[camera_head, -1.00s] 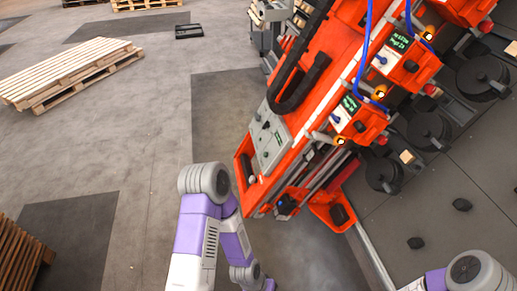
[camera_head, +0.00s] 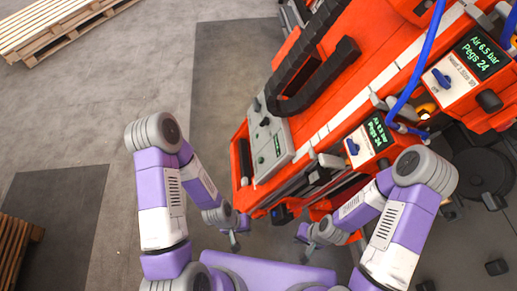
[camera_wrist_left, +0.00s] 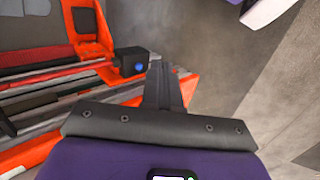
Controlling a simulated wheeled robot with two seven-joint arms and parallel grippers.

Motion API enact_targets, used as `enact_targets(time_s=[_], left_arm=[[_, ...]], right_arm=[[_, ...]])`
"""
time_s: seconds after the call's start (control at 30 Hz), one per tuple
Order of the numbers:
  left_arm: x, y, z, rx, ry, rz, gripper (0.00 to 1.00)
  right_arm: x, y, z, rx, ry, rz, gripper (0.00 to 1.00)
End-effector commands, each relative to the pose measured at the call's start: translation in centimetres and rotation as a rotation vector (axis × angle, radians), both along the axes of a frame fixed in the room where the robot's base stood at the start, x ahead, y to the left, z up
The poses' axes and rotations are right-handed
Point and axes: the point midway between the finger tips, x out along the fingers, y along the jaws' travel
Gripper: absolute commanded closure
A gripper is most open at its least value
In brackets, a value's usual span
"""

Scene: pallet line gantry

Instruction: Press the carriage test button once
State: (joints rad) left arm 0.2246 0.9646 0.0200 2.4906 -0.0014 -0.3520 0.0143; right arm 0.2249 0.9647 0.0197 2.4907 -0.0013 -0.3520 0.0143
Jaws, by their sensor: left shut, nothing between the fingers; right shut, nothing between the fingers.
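A small black box with a round blue button (camera_wrist_left: 140,67) sits at the end of the red gantry machine in the left wrist view. The same dark box with a blue face (camera_head: 279,213) shows at the machine's near end in the head view. I cannot read a label on it. My left gripper (camera_head: 235,246) is shut and empty, left of and below the box. In the left wrist view its fingers (camera_wrist_left: 163,85) are together, appearing just right of the box; contact cannot be told. My right gripper (camera_head: 304,254) is shut and empty, right of and below the box, partly hidden.
A grey panel (camera_head: 268,143) with small dark knobs is on the red machine (camera_head: 340,85). Green-lit displays (camera_head: 378,133) with blue switches and blue hoses are at the right. Wooden pallets (camera_head: 50,25) lie far left.

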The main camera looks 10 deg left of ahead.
Motion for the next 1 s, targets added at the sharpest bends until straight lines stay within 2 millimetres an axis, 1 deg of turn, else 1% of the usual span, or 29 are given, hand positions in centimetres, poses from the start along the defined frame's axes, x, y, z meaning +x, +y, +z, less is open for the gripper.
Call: enact_targets(time_s=[0.27, 0.37, 0.47, 0.5, 0.57, 0.6, 0.67, 0.7, 0.73, 0.8, 0.83, 0.9, 1.0], left_arm=[[0.1, 0.0, -0.1, -0.003, -0.003, 0.005, 1.0], [1.7, -0.1, -0.6, -0.031, -0.033, 0.056, 1.0], [5.4, -0.2, -1.4, -0.105, -0.107, 0.177, 1.0], [7.4, -0.2, -1.6, -0.151, -0.148, 0.244, 1.0], [10.8, 0.1, -1.7, -0.238, -0.214, 0.355, 1.0], [13.2, 0.6, -1.6, -0.304, -0.26, 0.434, 1.0], [16.5, 1.7, -1.0, -0.411, -0.324, 0.546, 1.0], [18.5, 2.5, -0.5, -0.484, -0.363, 0.613, 1.0], [19.8, 3.3, 0.1, -0.539, -0.391, 0.658, 1.0], [22.3, 5.2, 1.3, -0.663, -0.445, 0.748, 1.0], [23.2, 6.0, 1.8, -0.711, -0.464, 0.778, 1.0], [24.6, 7.9, 2.9, -0.812, -0.499, 0.833, 1.0], [25.7, 9.8, 4.1, -0.916, -0.528, 0.874, 1.0]], right_arm=[[0.0, 0.0, 0.0, 0.0, 0.001, 0.0, 1.0], [0.0, 0.0, -0.3, 0.0, 0.0, 0.0, 1.0], [0.0, 0.0, -1.0, 0.0, 0.0, 0.0, 1.0], [0.0, 0.0, -1.3, 0.0, 0.0, 0.0, 1.0], [0.0, 0.0, -1.9, 0.0, 0.0, 0.0, 1.0], [0.0, 0.0, -2.2, 0.0, 0.0, 0.0, 1.0], [0.0, 0.0, -2.8, 0.0, 0.0, 0.0, 1.0], [0.0, 0.0, -3.1, 0.0, 0.0, 0.0, 1.0], [0.0, 0.0, -3.3, 0.0, 0.0, 0.0, 1.0], [0.0, 0.0, -3.8, 0.0, 0.0, 0.0, 1.0], [0.0, 0.0, -4.0, 0.0, 0.0, 0.0, 1.0], [0.0, 0.0, -4.3, 0.0, 0.0, 0.0, 1.0], [0.0, 0.0, -4.6, 0.0, 0.0, 0.0, 1.0]])
